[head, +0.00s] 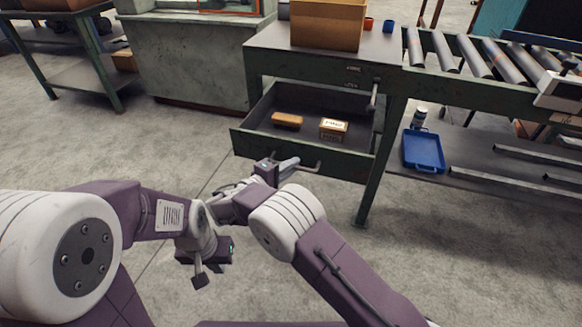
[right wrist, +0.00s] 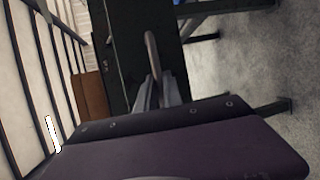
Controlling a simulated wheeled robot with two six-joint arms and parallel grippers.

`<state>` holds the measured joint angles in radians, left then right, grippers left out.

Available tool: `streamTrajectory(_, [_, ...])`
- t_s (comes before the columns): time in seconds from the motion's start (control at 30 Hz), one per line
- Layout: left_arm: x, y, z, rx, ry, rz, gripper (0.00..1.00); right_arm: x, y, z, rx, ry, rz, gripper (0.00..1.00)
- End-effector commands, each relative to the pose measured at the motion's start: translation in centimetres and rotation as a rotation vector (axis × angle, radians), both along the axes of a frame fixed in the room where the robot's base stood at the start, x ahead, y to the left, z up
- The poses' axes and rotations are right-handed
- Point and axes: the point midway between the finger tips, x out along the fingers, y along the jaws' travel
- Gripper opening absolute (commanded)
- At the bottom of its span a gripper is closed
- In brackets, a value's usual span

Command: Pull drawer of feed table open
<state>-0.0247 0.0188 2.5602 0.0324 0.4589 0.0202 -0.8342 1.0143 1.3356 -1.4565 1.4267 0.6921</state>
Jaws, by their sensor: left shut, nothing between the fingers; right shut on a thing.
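The drawer (head: 345,162) of the green feed table (head: 397,105) stands well out from the table, open at the top. Its bar handle (head: 308,168) is on the front face. My right gripper (head: 289,164) is shut on the handle; in the right wrist view the handle (right wrist: 151,50) rises from between the fingers (right wrist: 155,92). My left gripper (head: 199,281) is shut and empty, low over the floor, left of and nearer than the drawer. Part of the handle is hidden by my right gripper.
In the drawer lie an orange-brown block (head: 287,120) and a small labelled box (head: 333,129). A cardboard box (head: 327,24) stands on the table top. A roller conveyor (head: 475,58) and a blue tray (head: 424,152) on the lower shelf are to the right. The floor before the drawer is clear.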

Motion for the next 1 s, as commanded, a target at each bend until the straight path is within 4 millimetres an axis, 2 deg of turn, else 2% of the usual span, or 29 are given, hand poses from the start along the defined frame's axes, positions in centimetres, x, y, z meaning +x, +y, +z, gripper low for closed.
streamTrajectory(0.33, [0.0,0.0,0.0,0.000,0.000,0.000,0.00,0.0,-0.1,0.0,-0.002,0.001,-0.005,0.00])
streamTrajectory(0.37, [0.0,0.0,0.0,0.000,0.000,0.000,0.00,0.0,-0.1,0.0,-0.001,0.001,-0.004,0.19])
streamTrajectory(0.4, [0.0,0.0,0.0,0.000,0.000,0.000,0.00,0.0,-0.1,0.0,-0.001,0.001,-0.004,0.30])
streamTrajectory(0.43, [0.0,0.0,0.0,0.000,0.000,0.000,0.00,0.0,-0.1,0.0,-0.001,0.001,-0.004,0.33])
streamTrajectory(0.77, [0.0,0.0,0.2,0.000,0.000,0.000,0.00,0.0,0.0,0.4,0.000,-0.001,-0.001,0.33])
streamTrajectory(0.87, [0.0,0.0,0.8,0.000,0.000,0.000,0.00,0.0,0.0,1.6,0.000,-0.001,-0.001,0.33])
streamTrajectory(1.0, [0.0,0.0,2.2,0.000,0.000,0.000,0.00,0.0,-0.1,4.7,0.000,-0.004,-0.003,0.33])
